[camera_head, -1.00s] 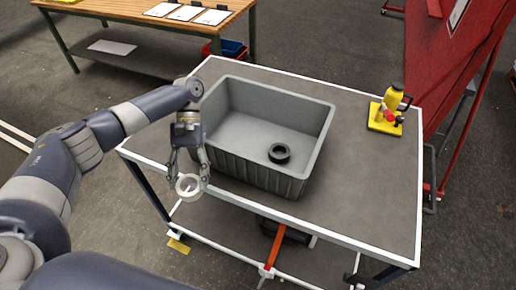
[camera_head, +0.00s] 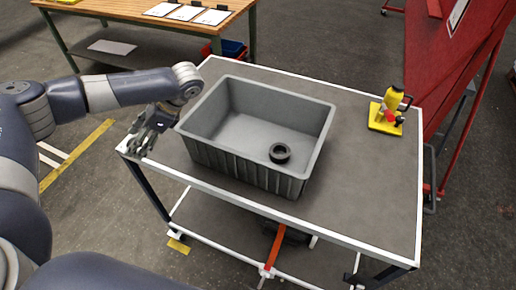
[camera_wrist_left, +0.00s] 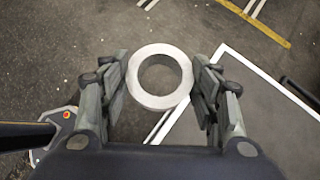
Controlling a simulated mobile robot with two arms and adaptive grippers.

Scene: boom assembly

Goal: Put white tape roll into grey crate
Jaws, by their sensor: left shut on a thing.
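The white tape roll (camera_wrist_left: 160,103) is between the fingers of my left gripper (camera_wrist_left: 160,85) in the left wrist view, which is shut on it. In the head view the left gripper (camera_head: 143,142) is over the left corner of the cart, left of the grey crate, and the roll cannot be made out there. The grey crate (camera_head: 243,172) stands open on the cart top. A black tape roll (camera_head: 280,153) lies on its floor toward the right front. My right gripper is not in view.
The cart top (camera_head: 370,180) is clear to the right of the crate. A yellow device (camera_head: 386,112) with a red part stands at its far right. A wooden table (camera_head: 130,10) with papers is behind, and a red panel (camera_head: 445,60) is at right.

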